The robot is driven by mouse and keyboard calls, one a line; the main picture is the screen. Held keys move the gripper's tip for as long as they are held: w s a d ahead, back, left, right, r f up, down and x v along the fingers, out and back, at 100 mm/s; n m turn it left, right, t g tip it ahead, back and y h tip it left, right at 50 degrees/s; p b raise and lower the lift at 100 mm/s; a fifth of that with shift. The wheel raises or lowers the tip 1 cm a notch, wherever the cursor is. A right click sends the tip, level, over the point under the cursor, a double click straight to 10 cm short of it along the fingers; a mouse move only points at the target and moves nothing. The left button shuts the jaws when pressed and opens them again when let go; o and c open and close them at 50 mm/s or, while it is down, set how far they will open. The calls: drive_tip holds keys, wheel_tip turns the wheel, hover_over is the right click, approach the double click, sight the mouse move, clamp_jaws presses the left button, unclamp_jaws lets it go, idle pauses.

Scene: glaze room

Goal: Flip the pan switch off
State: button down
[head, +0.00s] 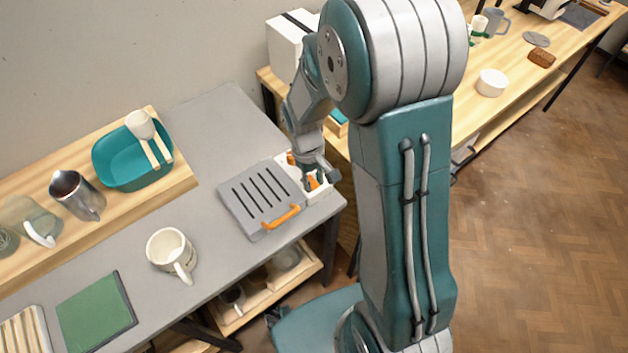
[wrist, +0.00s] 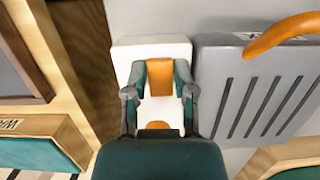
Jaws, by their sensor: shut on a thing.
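A white switch box (head: 321,194) stands at the right end of the grey table, against a grey slotted unit (head: 240,203) with an orange handle (head: 281,217). The box also shows in the wrist view (wrist: 124,53). My gripper (wrist: 160,68) is over the box, with its two fingers shut on an orange switch piece (wrist: 159,86) between them. A second orange part (wrist: 157,126) on the box shows nearer my gripper's palm, partly hidden by it. In the head view my gripper (head: 312,178) covers much of the box. I cannot tell which way the switch is set.
A white mug (head: 166,247) and a green book (head: 96,310) lie on the grey table. A teal basin (head: 118,168) and a metal pitcher (head: 75,192) stand on the wooden shelf behind. A wooden bench with a white bowl (head: 491,83) is at the right.

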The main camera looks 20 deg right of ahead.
drive_tip(key=shift+w+g, duration=0.1)
drive_tip(key=shift+g, duration=0.4)
drive_tip(key=c, duration=0.7)
unclamp_jaws()
drive_tip(key=shift+a, duration=0.1)
drive_tip(key=v, duration=1.2)
drive_tip(key=shift+w+a, duration=0.1)
drive_tip(key=shift+a, duration=0.15)
